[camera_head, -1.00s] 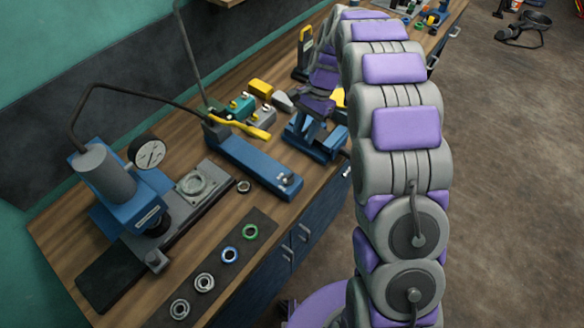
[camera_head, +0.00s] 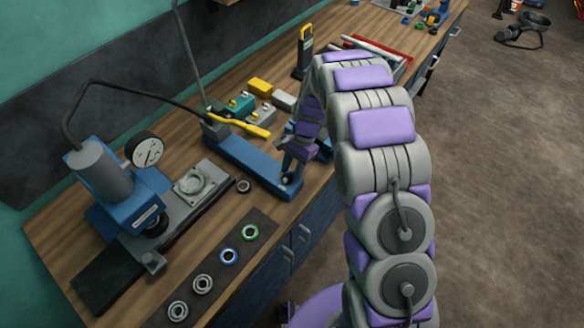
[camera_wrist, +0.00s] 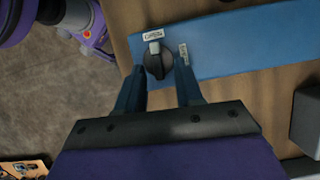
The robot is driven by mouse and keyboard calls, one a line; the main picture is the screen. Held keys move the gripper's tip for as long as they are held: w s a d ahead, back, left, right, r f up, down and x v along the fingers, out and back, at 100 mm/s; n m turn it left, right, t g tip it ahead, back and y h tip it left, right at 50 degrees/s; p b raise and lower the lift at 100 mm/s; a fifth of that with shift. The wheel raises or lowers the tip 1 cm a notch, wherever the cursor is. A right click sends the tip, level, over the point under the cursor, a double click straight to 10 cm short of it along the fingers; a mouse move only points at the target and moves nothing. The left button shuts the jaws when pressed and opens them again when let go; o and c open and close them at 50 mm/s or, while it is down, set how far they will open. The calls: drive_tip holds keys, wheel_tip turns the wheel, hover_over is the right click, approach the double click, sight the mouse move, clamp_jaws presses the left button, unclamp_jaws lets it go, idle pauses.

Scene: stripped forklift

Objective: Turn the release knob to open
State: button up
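The release knob (camera_wrist: 158,62) is a round black knob with a raised grip, on the end of a long blue pump body (camera_wrist: 225,45). In the wrist view a small white label sits above it and another to its right; the print is too small to read surely. My gripper (camera_wrist: 160,72) has its two blue fingers apart, one on each side of the knob, with gaps visible; I cannot tell its height over it. In the head view my gripper (camera_head: 290,168) is over the near end of the blue pump body (camera_head: 245,165), and the knob is mostly hidden.
A blue press with a gauge (camera_head: 143,150) stands left on the wooden bench (camera_head: 100,225), a hose linking it to the pump. A yellow lever (camera_head: 240,124) and small coloured blocks (camera_head: 260,87) lie behind. A dark mat (camera_head: 190,275) with several rings is in front.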

clamp_jaws()
idle(0.3)
drive_tip(key=shift+r, duration=0.1)
drive_tip(key=shift+w+n+p, duration=0.1)
drive_tip(key=shift+n+p, duration=0.3)
drive_tip(key=shift+p, duration=0.1)
unclamp_jaws()
drive_tip(key=shift+a, duration=0.1)
